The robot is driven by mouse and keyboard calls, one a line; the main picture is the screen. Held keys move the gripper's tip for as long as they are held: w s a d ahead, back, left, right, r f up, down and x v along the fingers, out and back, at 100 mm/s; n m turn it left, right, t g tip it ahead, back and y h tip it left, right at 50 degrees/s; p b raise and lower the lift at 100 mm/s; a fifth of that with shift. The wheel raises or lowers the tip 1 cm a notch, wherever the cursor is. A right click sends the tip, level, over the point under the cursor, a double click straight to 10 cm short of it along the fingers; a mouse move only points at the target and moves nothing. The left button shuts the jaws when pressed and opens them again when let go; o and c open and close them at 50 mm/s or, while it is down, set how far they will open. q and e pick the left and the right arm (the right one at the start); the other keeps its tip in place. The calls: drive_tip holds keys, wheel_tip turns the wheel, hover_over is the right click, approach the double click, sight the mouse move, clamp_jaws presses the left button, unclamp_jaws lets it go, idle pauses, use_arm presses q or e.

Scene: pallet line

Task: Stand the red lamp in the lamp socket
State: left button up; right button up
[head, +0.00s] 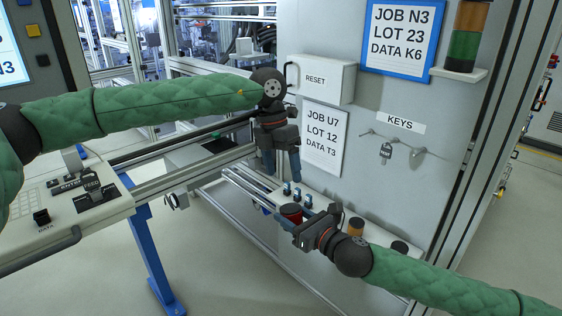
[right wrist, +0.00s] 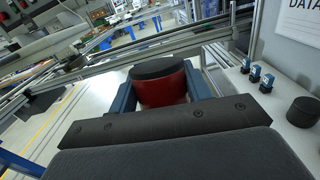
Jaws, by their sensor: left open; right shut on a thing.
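The red lamp (head: 291,211) is a short red cylinder with a dark top. My right gripper (head: 302,219) is shut on it over the front ledge, and the right wrist view shows the lamp (right wrist: 162,90) between its blue fingers. The lamp looks roughly upright; its lower end is hidden. My left gripper (head: 281,163) is open and empty, pointing down above the ledge's left part. A black round piece (head: 399,247) sits on the ledge at the right. Another dark cylinder (right wrist: 303,112) shows in the right wrist view. I cannot tell which is the lamp socket.
Several small blue connectors (head: 287,188) stand on the ledge (head: 322,200) near the panel. An amber lamp (head: 355,226) stands beside my right gripper. A signal tower (head: 464,50) stands on a high shelf. Keys (head: 385,151) hang on the panel; a console (head: 100,212) is at left.

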sight(289, 207)
use_arm(q)
drive_tip(key=x, duration=1)
drive_tip(key=shift+f, duration=0.15)
drive_tip(key=c, duration=1)
drive_tip(key=shift+c, duration=0.9)
use_arm(e)
drive_tip(key=o, duration=1.2)
drive_tip(key=shift+c, duration=0.2)
